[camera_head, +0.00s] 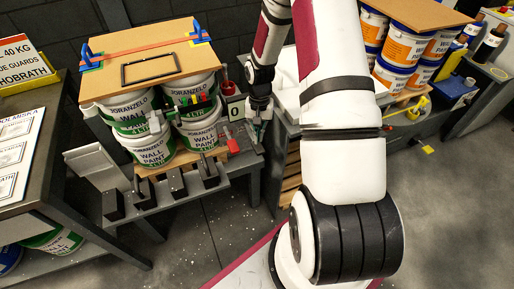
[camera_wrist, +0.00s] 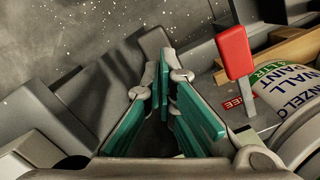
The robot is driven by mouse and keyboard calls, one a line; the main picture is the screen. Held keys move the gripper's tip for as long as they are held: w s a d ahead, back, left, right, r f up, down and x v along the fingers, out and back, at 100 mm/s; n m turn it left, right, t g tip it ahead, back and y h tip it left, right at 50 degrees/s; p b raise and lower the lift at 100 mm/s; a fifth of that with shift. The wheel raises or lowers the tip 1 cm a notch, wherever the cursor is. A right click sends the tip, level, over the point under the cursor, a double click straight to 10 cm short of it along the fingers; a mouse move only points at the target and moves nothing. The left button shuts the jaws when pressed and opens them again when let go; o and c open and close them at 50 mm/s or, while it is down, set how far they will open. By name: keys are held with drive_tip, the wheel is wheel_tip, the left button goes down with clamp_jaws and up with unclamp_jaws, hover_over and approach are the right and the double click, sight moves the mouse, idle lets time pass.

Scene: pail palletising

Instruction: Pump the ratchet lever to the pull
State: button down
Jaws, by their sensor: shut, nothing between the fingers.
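The ratchet lever shows in the wrist view as a grey bar with a flat red grip (camera_wrist: 235,52), standing to the right of my fingers and apart from them. In the head view a small red piece (camera_head: 233,146) at the bench's right end appears to be the same grip. My gripper (camera_wrist: 167,85) has teal finger pads close together with nothing between them. In the head view my gripper (camera_head: 257,130) hangs over the bench end, just right of the red piece. A display (camera_head: 236,112) reading 0 stands behind. An orange strap (camera_head: 145,45) crosses the board on the pails.
White and green paint pails (camera_head: 150,148) are stacked under a board (camera_head: 110,80) with blue corner pieces. Several dark blocks (camera_head: 145,190) line the grey bench's front. A table (camera_head: 25,185) stands left; another pail stack (camera_head: 395,75) stands back right. The floor in front is clear.

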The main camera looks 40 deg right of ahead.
sight(259, 145)
drive_tip(key=shift+f+b, duration=0.3)
drive_tip(key=shift+f, duration=0.65)
drive_tip(key=shift+a+f+b, duration=0.1)
drive_tip(key=shift+f+b, duration=0.7)
drive_tip(key=shift+f, duration=0.6)
drive_tip(key=shift+r, duration=0.1)
drive_tip(key=shift+w+d+r, duration=0.25)
drive_tip(key=shift+w+d, duration=0.3)
drive_tip(key=shift+w+d+r, duration=0.2)
drive_tip(key=shift+w+d, duration=0.3)
drive_tip(key=shift+d, duration=0.05)
wheel_tip(259, 145, up, 12)
drive_tip(key=shift+w+d, duration=0.4)
